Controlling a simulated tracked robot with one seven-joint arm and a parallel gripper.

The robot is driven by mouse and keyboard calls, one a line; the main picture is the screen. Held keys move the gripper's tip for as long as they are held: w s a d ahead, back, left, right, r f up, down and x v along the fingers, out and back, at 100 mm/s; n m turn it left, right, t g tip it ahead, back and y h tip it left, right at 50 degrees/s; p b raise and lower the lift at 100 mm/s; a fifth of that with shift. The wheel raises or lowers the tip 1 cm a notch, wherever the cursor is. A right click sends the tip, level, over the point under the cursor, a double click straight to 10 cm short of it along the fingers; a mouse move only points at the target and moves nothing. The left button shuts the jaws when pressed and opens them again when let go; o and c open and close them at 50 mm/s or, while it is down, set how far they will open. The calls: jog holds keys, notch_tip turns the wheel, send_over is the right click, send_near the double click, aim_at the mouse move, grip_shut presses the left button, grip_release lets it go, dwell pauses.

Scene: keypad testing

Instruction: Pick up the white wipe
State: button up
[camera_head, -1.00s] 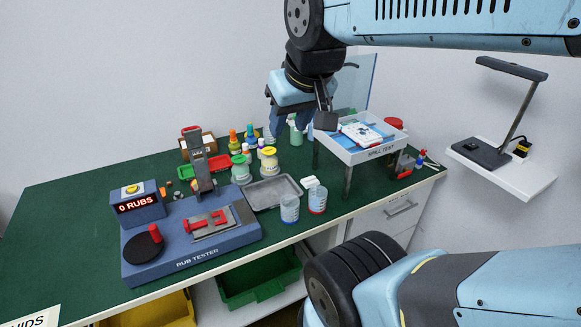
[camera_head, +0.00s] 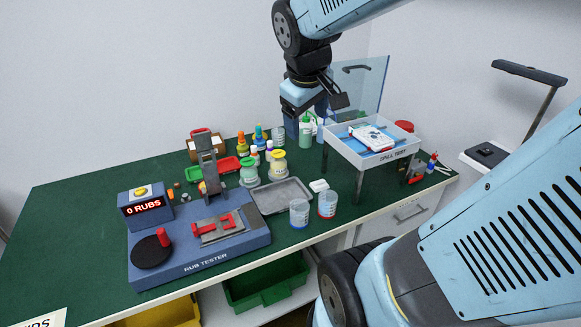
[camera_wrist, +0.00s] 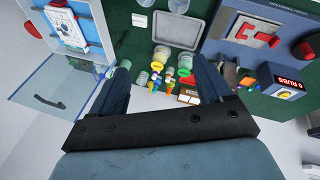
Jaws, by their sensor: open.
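The white wipe seems to be the small white folded piece (camera_head: 318,186) lying on the green bench, by the right end of the grey tray. It also shows as a small pale patch in the wrist view (camera_wrist: 139,19). My gripper (camera_head: 308,112) is open and empty, raised over the back of the bench, left of the spill test stand. It is well apart from the wipe. In the wrist view its two fingers (camera_wrist: 160,66) are spread wide, with bottles seen beyond them.
The grey tray (camera_head: 283,196) and two cups, blue-based (camera_head: 299,213) and red-based (camera_head: 327,204), stand near the wipe. The spill test stand (camera_head: 347,153) with a clear shield (camera_head: 368,88) is to the right. The rub tester (camera_head: 200,262) is left. Several bottles stand behind.

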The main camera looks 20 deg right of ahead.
jog(key=w+d+f+n+g+h, duration=0.2)
jog(key=w+d+f+n, duration=0.3)
jog(key=w+f+n, duration=0.35)
jog(key=n+g, duration=0.2)
jog(key=n, duration=0.4)
send_near(316, 183)
jog(key=x, duration=0.9)
jog(key=shift+d+f, duration=0.1)
jog(key=shift+d, duration=0.05)
jog(key=c, duration=1.1)
